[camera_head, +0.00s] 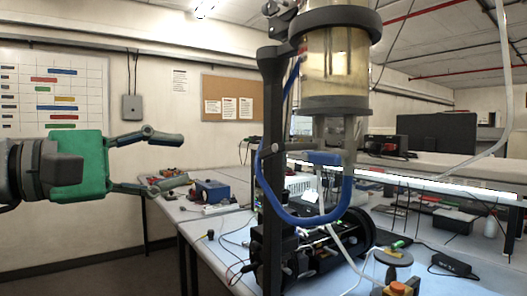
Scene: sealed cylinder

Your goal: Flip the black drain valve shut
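The clear cylinder (336,70) with yellowish content hangs upright in black collars on a dark post (272,130). Below it is a grey outlet pipe (350,135) with a blue block-like part (323,158) beside it. A blue hose (318,218) loops under the outlet. I cannot clearly make out a black drain valve or its lever position. My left gripper (168,162), with a green body, points right from the left side. Its two fingers are spread, with nothing held between them. It is well left of the post and cylinder, touching neither. My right gripper is not in view.
A black cylindrical machine (312,245) sits on the light table (208,262) below the cylinder, among cables. A blue box (210,192) and tools lie on the table behind my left gripper. A yellow-and-red button box (398,288) is at the front. Open floor lies at lower left.

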